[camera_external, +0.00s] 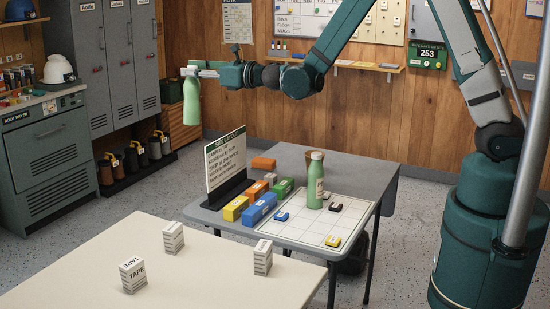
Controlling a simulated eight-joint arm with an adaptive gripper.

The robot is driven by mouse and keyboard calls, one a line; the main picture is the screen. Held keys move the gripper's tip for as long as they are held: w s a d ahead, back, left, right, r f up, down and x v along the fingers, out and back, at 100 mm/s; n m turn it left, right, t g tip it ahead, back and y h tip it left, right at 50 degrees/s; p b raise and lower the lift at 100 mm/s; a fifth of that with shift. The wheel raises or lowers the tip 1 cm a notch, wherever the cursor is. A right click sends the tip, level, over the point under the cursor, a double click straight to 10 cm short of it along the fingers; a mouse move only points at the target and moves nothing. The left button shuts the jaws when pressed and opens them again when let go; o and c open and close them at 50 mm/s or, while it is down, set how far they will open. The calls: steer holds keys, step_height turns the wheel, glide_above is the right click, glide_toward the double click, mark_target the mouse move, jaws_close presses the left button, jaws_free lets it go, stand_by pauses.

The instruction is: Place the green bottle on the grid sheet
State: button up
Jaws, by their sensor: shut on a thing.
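My gripper (191,71) is at the upper left, shut on a light green bottle (191,103) that hangs below it in the air. The held bottle is well left of the grid sheet and higher than the table. Its top is hidden by the gripper. The white grid sheet (300,228) lies on the grey table. Small dark, blue and yellow blocks also lie on the sheet.
Orange, yellow, blue and green blocks (260,208) sit left of the sheet. A sign board (226,157) stands behind them on the grey table (350,170). A cream table (210,270) in front holds white tape boxes (133,275). The sheet's front has bare squares.

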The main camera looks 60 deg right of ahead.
steer(key=s+d+n+y+b, duration=0.2)
steer(key=s+d+y+b, duration=0.1)
steer(key=d, duration=0.5)
steer(key=shift+s+d+f+g, duration=0.15)
steer(key=shift+s+d+g, duration=0.15)
steer(key=shift+s+d, duration=0.05)
steer(key=s+d+n+y+b, duration=0.1)
steer(key=s+d, duration=0.1)
steer(key=s+d+n+y+b, duration=0.1)
steer(key=s+d, duration=0.2)
steer(key=s+d+n+g+y+b, duration=0.1)
steer(key=s+d+b, duration=0.1)
steer(key=shift+s+d, duration=0.15)
steer(key=shift+s, duration=0.1)
steer(key=s+d+n+g+y+b, duration=0.25)
steer(key=s+d, duration=0.25)
steer(key=s, duration=0.6)
steer(key=s+d+n+g+y+b, duration=0.1)
steer(key=s+d+n+y+b, duration=0.3)
steer(key=s, duration=0.7)
steer(key=f, duration=0.6)
steer(key=f+m+h, duration=0.1)
steer(key=f, duration=0.5)
steer(key=d+f+m, duration=0.1)
steer(key=f, duration=0.4)
steer(key=shift+s+d+f+p, duration=0.1)
steer(key=shift+f+p, duration=0.2)
steer(key=shift+f, duration=0.2)
steer(key=shift+f+b, duration=0.85)
steer(key=shift+f, duration=2.15)
